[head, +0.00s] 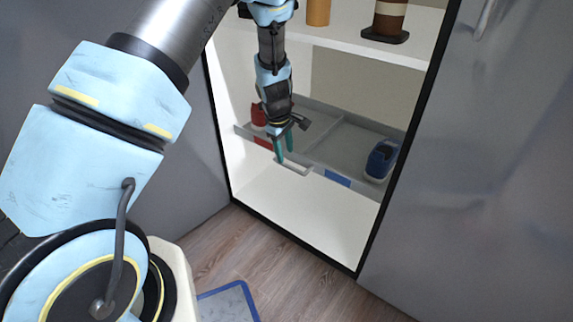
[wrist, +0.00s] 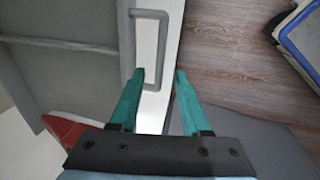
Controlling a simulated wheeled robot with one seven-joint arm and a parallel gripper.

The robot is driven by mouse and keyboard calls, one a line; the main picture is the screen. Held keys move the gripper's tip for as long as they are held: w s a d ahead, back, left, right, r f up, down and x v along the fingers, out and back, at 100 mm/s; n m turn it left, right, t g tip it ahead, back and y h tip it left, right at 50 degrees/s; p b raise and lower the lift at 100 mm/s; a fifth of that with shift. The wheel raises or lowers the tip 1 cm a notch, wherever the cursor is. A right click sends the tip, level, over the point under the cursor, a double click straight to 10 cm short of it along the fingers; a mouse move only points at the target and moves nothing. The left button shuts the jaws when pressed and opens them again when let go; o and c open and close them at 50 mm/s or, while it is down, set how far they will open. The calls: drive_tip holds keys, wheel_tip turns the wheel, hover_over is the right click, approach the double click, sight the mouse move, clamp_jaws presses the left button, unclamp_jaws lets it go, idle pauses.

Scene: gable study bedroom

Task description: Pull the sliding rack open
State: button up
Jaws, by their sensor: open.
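The sliding rack (head: 350,146) is a shallow grey divided tray low inside the open cabinet. Its front carries red and blue labels and a pale U-shaped handle (head: 297,170). In the wrist view the rack (wrist: 62,78) fills the left side and the handle (wrist: 163,45) juts right from its front edge. My gripper (head: 285,155) is open at the rack's front, by the handle's left part. In the wrist view its teal fingertips (wrist: 160,77) stand apart, with the handle's near end between or just beyond them. I cannot tell whether they touch it.
A red item (head: 259,116) and a blue shoe-like item (head: 381,160) sit in the rack. A white shelf (head: 375,52) with several objects is above. Grey cabinet sides flank the opening. A blue-edged mat or panel (head: 228,302) lies on the wooden floor, otherwise clear in front.

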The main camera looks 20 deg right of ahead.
sight(287, 165)
drive_tip(key=f, duration=0.3)
drive_tip(key=f+b, duration=0.1)
drive_tip(key=f, duration=0.1)
drive_tip(key=shift+w+d, duration=0.25)
drive_tip(key=shift+d, duration=0.15)
clamp_jaws()
idle(1.0)
